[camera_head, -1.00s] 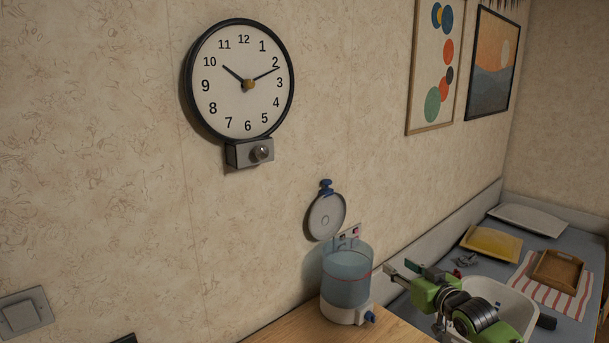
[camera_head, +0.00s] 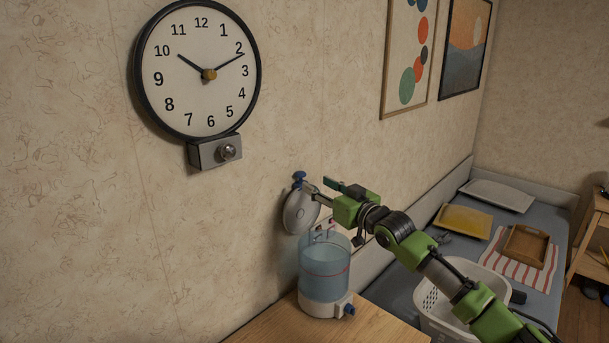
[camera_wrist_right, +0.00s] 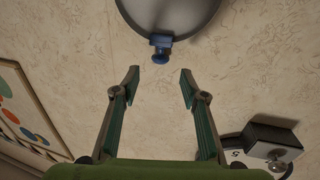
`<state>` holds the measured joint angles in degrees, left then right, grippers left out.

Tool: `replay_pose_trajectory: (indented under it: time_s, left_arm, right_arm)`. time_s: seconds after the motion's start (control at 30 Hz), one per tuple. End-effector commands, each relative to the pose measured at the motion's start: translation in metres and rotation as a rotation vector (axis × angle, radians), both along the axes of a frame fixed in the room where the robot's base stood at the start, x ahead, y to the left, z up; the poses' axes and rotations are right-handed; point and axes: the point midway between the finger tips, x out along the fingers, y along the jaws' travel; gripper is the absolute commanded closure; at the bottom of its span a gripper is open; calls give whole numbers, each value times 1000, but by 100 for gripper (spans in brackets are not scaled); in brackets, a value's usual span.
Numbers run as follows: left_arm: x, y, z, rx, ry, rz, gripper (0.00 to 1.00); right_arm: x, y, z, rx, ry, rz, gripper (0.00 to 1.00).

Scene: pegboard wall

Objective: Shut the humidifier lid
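The humidifier (camera_head: 325,278) has a clear bluish tank on a white base and stands on the wooden table by the wall. Its round grey lid (camera_head: 298,213) is open, raised on edge above the back of the tank, with a blue knob (camera_head: 299,176) at its top. My right gripper (camera_head: 313,191) is just right of the lid's upper part. In the right wrist view, my gripper (camera_wrist_right: 158,79) is open and empty; the lid (camera_wrist_right: 170,14) and blue knob (camera_wrist_right: 160,51) lie just beyond its fingertips. My left gripper is not in view.
A clock (camera_head: 200,95) with a grey box (camera_head: 207,153) under it hangs on the wall to the left. A white basket (camera_head: 430,311) stands below my right arm. Yellow (camera_head: 460,221) and white (camera_head: 497,194) trays lie on the surface behind. The space before the humidifier is open.

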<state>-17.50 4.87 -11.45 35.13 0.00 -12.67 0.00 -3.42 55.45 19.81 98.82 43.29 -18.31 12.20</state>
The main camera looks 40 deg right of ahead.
Motion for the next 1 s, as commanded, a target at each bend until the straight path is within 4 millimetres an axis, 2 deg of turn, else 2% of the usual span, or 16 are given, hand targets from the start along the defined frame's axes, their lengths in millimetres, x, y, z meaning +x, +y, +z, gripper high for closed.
replay_pose_trajectory:
  time_s: [0.17, 0.5, 0.7, 1.0]
  left_arm:
    - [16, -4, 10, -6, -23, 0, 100]
    - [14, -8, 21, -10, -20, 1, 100]
    - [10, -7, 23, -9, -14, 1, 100]
    - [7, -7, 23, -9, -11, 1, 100]
  right_arm:
    - [22, -3, 4, 1, -3, -1, 60]
    - [59, -8, 2, 3, -2, 0, 60]
    - [71, -10, 1, 1, -1, 0, 60]
    - [74, -10, 0, 1, 0, 0, 60]
